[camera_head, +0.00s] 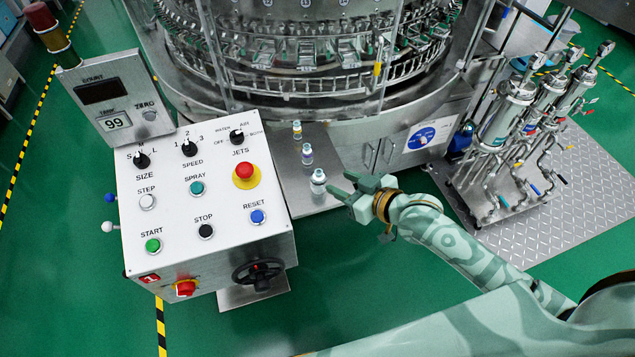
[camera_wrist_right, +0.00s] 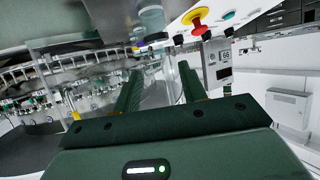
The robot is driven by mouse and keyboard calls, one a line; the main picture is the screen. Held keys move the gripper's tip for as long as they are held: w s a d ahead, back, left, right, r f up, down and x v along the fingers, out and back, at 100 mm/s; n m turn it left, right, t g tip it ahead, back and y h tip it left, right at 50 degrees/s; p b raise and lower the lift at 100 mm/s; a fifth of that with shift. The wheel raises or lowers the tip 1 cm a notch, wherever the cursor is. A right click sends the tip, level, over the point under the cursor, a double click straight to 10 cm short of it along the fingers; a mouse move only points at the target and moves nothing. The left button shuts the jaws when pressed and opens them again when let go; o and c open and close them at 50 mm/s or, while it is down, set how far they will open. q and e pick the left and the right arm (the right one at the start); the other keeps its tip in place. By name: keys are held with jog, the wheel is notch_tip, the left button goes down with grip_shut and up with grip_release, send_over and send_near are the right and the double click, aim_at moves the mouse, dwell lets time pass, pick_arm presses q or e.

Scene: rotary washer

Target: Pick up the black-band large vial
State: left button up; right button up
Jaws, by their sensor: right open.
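Three small vials stand in a row on the steel ledge beside the control panel in the head view. The nearest and largest vial (camera_head: 318,181) has a white cap; its band looks dark, but its colour is too small to be sure of. My right gripper (camera_head: 340,184) is open and empty, with its fingers pointing left at this vial, just to its right and apart from it. In the right wrist view the two green fingers (camera_wrist_right: 158,68) are spread, and a clear rounded vial-like shape (camera_wrist_right: 151,20) shows beyond them near the top. My left gripper is not in view.
The middle vial (camera_head: 307,154) and far vial (camera_head: 297,130) stand close behind. The control panel (camera_head: 205,200) rises just left of the ledge (camera_head: 285,185). The rotary washer (camera_head: 310,60) stands behind. A pump stand (camera_head: 510,120) is at right.

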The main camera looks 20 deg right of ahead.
aim_at(322, 175)
jog(key=x, duration=0.3)
jog(key=shift+w+f+b, duration=0.15)
jog(key=shift+b, duration=0.2)
jog(key=shift+w+a, duration=0.15)
jog(key=shift+w, duration=0.1)
jog(key=b+x, duration=0.2)
jog(key=x, duration=0.2)
jog(key=shift+w+a+f, duration=0.1)
jog(key=shift+w+f, duration=0.05)
jog(key=shift+f, duration=0.15)
jog(key=shift+w+a, duration=0.2)
jog(key=shift+w, duration=0.2)
jog(key=shift+s, duration=0.1)
jog(key=shift+c, duration=0.3)
grip_shut()
